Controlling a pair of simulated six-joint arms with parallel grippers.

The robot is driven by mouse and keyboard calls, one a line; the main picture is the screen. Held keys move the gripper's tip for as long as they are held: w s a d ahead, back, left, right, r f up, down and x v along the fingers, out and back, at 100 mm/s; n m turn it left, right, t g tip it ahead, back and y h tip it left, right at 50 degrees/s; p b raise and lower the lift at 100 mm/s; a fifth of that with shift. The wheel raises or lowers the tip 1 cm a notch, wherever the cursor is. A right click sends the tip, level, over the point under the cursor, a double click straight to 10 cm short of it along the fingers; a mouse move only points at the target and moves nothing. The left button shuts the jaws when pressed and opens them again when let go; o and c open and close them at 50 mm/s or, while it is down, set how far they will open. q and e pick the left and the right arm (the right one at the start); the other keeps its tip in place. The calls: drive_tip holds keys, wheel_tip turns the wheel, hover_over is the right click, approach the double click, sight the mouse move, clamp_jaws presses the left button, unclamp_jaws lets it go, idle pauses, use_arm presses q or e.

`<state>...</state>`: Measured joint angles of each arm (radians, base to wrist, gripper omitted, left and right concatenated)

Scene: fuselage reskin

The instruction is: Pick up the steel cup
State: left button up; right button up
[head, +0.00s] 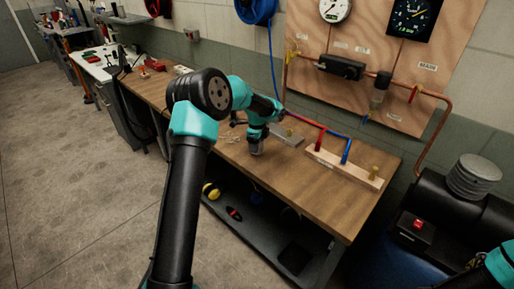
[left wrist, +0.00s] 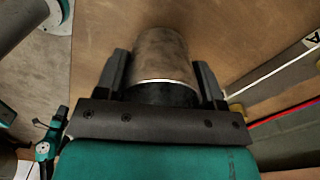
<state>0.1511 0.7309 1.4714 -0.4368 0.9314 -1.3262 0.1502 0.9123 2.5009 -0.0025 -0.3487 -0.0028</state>
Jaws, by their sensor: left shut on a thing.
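The steel cup (left wrist: 160,58) is a dull grey-brown cylinder with a bright rim line, in the middle of the left wrist view. My left gripper (left wrist: 162,72) is shut on it, with one dark finger against each side. In the head view my left gripper (head: 257,143) points down over the wooden workbench, and the cup is small and mostly hidden there. I cannot tell whether the cup touches the bench. Part of my right arm shows at the lower right corner of the head view, but its gripper is out of view.
The workbench (head: 255,177) holds a grey metal block (head: 289,137) and a wooden rack (head: 345,168) with red and blue tubes to the right. A lower shelf holds small items. A panel with gauges (head: 370,60) stands behind. The bench's front right is clear.

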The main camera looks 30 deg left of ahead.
use_arm(q)
drive_tip(key=shift+r, duration=0.55)
drive_tip(key=shift+s+d+r, duration=0.15)
drive_tip(key=shift+s, duration=0.1)
drive_tip(key=s+d+r, duration=0.1)
drive_tip(key=s+d, duration=0.7)
drive_tip(key=s, duration=0.5)
drive_tip(key=shift+r, duration=0.15)
